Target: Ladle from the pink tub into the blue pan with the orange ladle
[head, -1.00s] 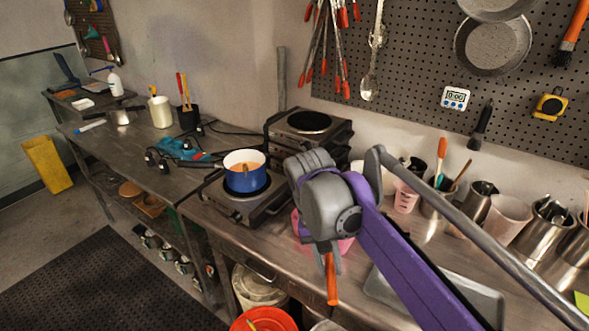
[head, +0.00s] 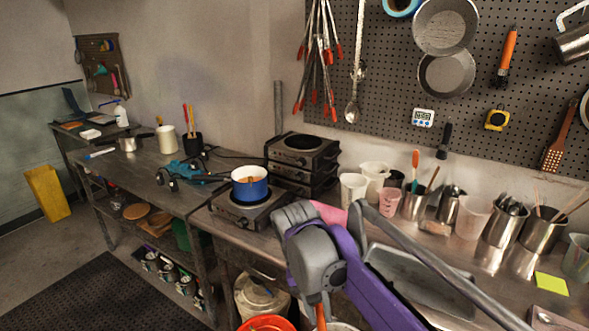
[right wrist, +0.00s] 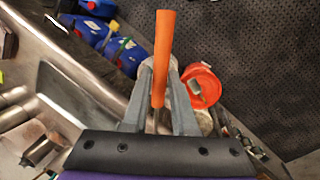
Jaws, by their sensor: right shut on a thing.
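The blue pan (head: 250,190) stands on the front hot plate, with orange-brown contents showing inside its white interior. The pink tub (head: 329,213) is on the counter right of that hot plate; only a piece of its rim shows behind my right wrist. My right gripper (head: 318,306) is in front of the tub at the counter's front edge, shut on the orange ladle (head: 320,318). In the right wrist view the ladle's orange handle (right wrist: 164,50) stands between the two grey fingers (right wrist: 161,105). The ladle's bowl is hidden. My left gripper is not in view.
The hot plate (head: 238,217) is left of my arm, with a stacked burner unit (head: 302,160) behind it. Cups and a grey tray (head: 420,275) are to the right. An orange-red bucket (head: 266,323) and a lidded pail (head: 263,295) stand below the front edge.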

